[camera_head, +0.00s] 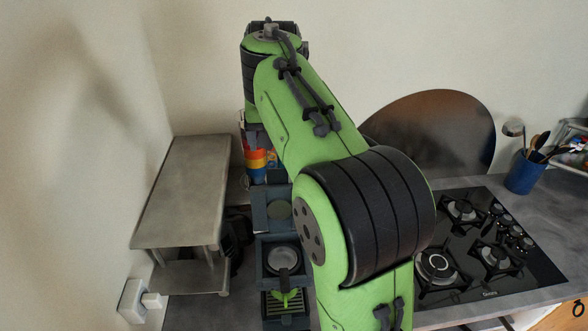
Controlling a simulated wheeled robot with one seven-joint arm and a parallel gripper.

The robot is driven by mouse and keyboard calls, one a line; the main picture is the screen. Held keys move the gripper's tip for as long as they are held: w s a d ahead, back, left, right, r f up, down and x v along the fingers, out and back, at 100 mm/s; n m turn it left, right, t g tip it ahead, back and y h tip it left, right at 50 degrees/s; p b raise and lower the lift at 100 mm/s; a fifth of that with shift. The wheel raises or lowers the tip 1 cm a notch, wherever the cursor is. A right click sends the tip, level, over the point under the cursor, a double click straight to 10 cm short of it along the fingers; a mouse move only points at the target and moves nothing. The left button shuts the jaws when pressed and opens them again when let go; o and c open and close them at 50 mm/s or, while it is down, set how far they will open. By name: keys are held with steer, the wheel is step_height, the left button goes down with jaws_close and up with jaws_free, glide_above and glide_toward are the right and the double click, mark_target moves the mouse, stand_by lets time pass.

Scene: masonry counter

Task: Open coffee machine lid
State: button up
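The coffee machine (262,232) is a dark blue-grey unit on the counter, left of the middle, partly covered by my green arm. Its upper part has a flat top with a round grey-green patch. Below that is a round grey dish-like part with a dark handle, then a slatted tray with a green item on it. I cannot make out whether the lid is open or shut. My arm reaches over and past the machine, and its far end hangs down behind it. Only the upper part of my gripper (254,138) shows, and its fingers cannot be made out.
A stack of coloured cups (257,160) stands behind the machine. A metal two-level shelf (185,190) is close on the left. A black gas hob (470,245), a dark round panel (445,125) and a blue utensil pot (522,175) are on the right.

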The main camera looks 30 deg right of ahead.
mark_target(278, 177)
steer(key=b+x, duration=0.1)
steer(key=x, duration=1.4)
steer(key=shift+f, duration=0.25)
steer(key=c, duration=1.4)
steer(key=b, duration=0.2)
steer(key=shift+s+f+t+b, duration=0.1)
steer(key=shift+s+t+b, duration=0.05)
steer(key=shift+t+b, duration=0.2)
steer(key=shift+s+a+t+b, duration=0.15)
steer(key=shift+s+t+b, duration=0.15)
steer(key=shift+b, duration=0.15)
steer(key=shift+s+a+r, duration=0.2)
steer(key=shift+s+r, duration=0.1)
steer(key=shift+s, duration=0.2)
steer(key=shift+s+a+r, duration=0.2)
steer(key=shift+s+r, duration=0.05)
steer(key=shift+s, duration=0.2)
steer(key=shift+w, duration=0.1)
steer(key=o, duration=1.4)
